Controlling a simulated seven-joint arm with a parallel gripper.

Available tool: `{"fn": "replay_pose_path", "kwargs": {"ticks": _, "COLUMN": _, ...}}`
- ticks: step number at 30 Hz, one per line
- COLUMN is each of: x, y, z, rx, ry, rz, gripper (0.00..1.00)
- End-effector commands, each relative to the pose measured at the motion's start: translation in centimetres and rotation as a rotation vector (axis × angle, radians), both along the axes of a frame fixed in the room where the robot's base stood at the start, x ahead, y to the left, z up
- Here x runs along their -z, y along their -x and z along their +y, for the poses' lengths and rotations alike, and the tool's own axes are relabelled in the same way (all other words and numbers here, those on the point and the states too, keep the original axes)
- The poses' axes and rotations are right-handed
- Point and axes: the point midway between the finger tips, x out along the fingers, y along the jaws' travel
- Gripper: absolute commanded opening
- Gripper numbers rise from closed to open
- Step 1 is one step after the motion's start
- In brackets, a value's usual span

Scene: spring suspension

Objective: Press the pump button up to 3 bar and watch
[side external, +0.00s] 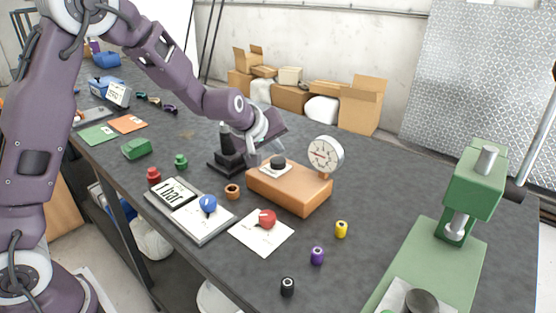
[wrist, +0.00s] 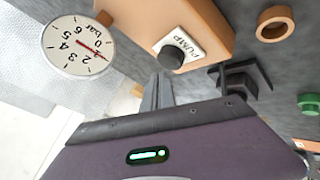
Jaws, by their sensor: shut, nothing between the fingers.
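The orange pump block (side external: 290,190) stands on the dark table with a black pump button (side external: 278,161) on a white plate on top. In the wrist view the button (wrist: 172,56) sits beside the printed word PUMP. The round white gauge (side external: 325,155) is at the block's right end. In the wrist view the gauge (wrist: 78,46) appears turned over, its red needle near the low numbers; the exact reading is hard to tell. My gripper (wrist: 161,82) is shut and empty, its tips close to the button. I cannot tell whether they touch it.
A black stand (side external: 228,152) is behind the block's left end. A brown ring (side external: 232,191), a red knob on white paper (side external: 262,238) and a 1 bar card (side external: 174,192) lie in front. A green press (side external: 470,195) stands at the right.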

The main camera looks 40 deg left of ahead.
Motion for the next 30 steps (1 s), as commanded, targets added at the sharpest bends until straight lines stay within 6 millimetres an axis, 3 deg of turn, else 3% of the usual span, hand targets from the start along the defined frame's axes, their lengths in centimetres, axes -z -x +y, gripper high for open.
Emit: {"fn": "replay_pose_path", "kwargs": {"ticks": 30, "x": 0.97, "y": 0.01, "z": 0.00, "rx": 0.000, "ry": 0.000, "rz": 0.000, "gripper": 0.00}}
